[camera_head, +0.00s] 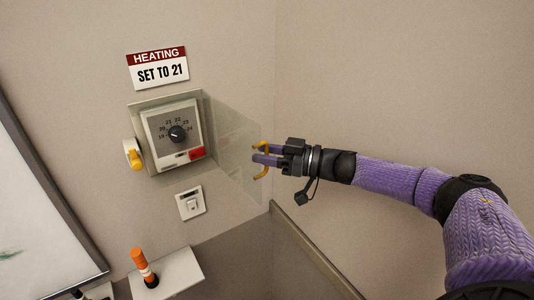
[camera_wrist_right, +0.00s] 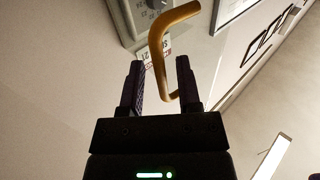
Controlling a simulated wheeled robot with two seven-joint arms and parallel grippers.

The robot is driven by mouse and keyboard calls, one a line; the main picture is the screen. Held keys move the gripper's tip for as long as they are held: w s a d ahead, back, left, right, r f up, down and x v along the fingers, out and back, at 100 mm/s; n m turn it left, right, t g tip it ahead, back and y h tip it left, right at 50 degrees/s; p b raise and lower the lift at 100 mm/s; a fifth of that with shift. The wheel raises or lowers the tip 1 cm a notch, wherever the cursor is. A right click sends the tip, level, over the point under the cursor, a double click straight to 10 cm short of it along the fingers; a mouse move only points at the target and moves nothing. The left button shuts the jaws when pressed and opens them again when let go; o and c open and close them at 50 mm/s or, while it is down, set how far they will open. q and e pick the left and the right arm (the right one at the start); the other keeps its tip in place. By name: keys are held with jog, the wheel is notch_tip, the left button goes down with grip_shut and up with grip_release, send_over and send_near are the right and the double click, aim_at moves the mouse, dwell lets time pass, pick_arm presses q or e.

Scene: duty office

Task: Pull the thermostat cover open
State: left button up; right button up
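The thermostat (camera_head: 174,133) is a pale box on the wall with a black dial, numbers and a red part. Its clear cover (camera_head: 233,135) stands swung out from the box's right side. The cover's yellow handle (camera_head: 264,172) is at the outer edge. My right gripper (camera_head: 262,154) is at this handle. In the right wrist view the handle (camera_wrist_right: 158,60) passes between the two spread fingers (camera_wrist_right: 160,82), with gaps visible on both sides. My left gripper is not in view.
A heating sign (camera_head: 158,68) reads "SET TO 21" above the thermostat. A yellow knob (camera_head: 134,157) is at its left and a light switch (camera_head: 190,203) below. A whiteboard (camera_head: 35,215) is at the left.

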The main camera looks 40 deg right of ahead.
aim_at(247, 140)
jog(key=shift+s+r, duration=0.1)
jog(key=shift+r, duration=0.05)
notch_tip(247, 140, up, 10)
jog(key=w+p, duration=0.1)
jog(key=shift+m+g+h, duration=0.4)
jog(key=shift+g, duration=0.5)
jog(key=f, duration=0.3)
jog(key=s+f, duration=0.1)
jog(key=f, duration=0.3)
jog(key=shift+s+a+f, duration=0.2)
jog(key=shift+s+d+r+n+g+y+b, duration=0.15)
jog(key=shift+s+r+n+g+y+b, duration=0.2)
jog(key=shift+r+n+b, duration=0.2)
jog(key=shift+s+d+r+n+g+y+b, duration=0.15)
jog(key=shift+r+n+g+y+b, duration=0.15)
jog(key=shift+n+y+b, duration=0.25)
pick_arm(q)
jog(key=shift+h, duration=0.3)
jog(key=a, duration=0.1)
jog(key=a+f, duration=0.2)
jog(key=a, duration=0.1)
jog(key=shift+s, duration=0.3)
pick_arm(e)
jog(key=shift+w+f, duration=0.15)
jog(key=shift+f, duration=0.05)
